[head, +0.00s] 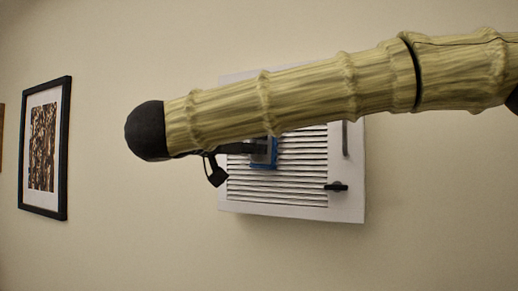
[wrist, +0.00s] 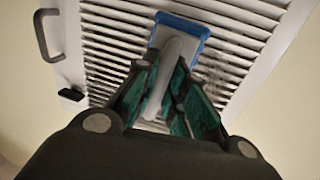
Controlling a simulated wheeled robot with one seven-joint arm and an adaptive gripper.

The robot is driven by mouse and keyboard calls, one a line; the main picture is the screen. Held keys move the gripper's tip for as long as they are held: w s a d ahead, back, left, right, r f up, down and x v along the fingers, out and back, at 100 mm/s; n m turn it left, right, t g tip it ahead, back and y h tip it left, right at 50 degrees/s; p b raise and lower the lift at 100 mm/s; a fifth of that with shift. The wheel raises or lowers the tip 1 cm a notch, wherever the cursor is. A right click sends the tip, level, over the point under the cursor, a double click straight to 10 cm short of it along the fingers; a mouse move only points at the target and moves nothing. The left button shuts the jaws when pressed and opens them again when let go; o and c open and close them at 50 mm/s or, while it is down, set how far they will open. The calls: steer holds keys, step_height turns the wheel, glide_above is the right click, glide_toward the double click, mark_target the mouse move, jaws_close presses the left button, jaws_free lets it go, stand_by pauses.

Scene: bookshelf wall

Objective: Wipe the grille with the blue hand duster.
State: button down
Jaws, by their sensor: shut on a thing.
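The white grille (head: 300,192) is a slatted panel on the wall, partly hidden behind my arm in the head view. It fills the upper part of the wrist view (wrist: 118,38), with dark grime on slats at the right. The blue hand duster (head: 263,155) is at the slats; it also shows in the wrist view (wrist: 184,24), its blue-edged pad against or very close to the slats. My gripper (wrist: 165,88) is shut on the duster's grey handle, between green-padded fingers. In the head view the gripper is mostly hidden by my arm.
A grey bar handle (wrist: 46,36) and a black latch (wrist: 72,94) sit on the grille's frame; the latch also shows in the head view (head: 337,187). A black-framed picture (head: 44,147) hangs on the wall at the left. The wall below the grille is bare.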

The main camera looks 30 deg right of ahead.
steer(key=shift+w+a+b, duration=0.6)
steer(key=shift+w+a, duration=0.05)
steer(key=shift+w, duration=0.15)
steer(key=w+a+b, duration=0.7)
steer(key=w, duration=0.2)
stand_by(1.0)
steer(key=shift+r, duration=0.1)
